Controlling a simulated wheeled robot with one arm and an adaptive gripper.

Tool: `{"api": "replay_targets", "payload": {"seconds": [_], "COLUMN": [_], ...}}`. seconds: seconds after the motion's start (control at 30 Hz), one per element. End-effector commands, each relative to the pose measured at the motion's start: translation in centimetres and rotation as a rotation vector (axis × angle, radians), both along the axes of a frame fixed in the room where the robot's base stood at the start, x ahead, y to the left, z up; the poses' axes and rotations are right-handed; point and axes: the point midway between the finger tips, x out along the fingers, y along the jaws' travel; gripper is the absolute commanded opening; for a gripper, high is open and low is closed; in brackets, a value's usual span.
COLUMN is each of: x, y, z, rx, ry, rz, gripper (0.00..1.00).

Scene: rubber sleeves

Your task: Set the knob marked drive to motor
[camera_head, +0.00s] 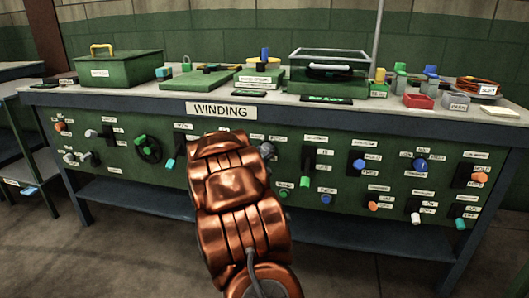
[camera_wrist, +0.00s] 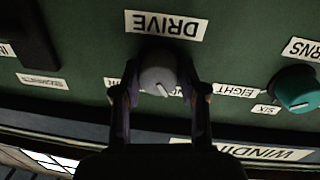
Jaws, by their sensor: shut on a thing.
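In the wrist view the drive knob (camera_wrist: 158,70) is a round grey knob on the green panel. Its DRIVE label (camera_wrist: 165,25) shows upside down. A short white pointer line on the knob points down and slightly right in that picture. My gripper (camera_wrist: 160,95) has one finger on each side of the knob and is shut on it. Small white labels stand left and right of the knob, partly hidden by the fingers, and I cannot read them. In the head view my copper-coloured arm hides the gripper and the gripped knob.
A teal knob (camera_wrist: 296,88) with TURNS, EIGHT and SIX labels is close by on the right in the wrist view. The WINDING sign (camera_head: 221,110) is on the bench front. Several other knobs and switches crowd the panel. A green box (camera_head: 115,68) stands on the bench top.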

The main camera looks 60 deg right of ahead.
Motion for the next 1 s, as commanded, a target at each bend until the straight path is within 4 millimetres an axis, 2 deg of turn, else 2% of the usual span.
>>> {"api": "replay_targets", "payload": {"seconds": [0.03, 0.23, 0.57, 1.0], "x": [0.01, 0.02, 0.10, 0.03], "y": [0.00, 0.01, 0.06, 0.01], "z": [-0.01, -0.01, 0.05, 0.13], "rx": [0.000, 0.000, 0.021, 0.139], "ry": [0.000, 0.000, -0.051, -0.372], "rz": [0.000, 0.000, 0.002, 0.000], "gripper": [0.27, 0.07, 0.07, 0.07]}}
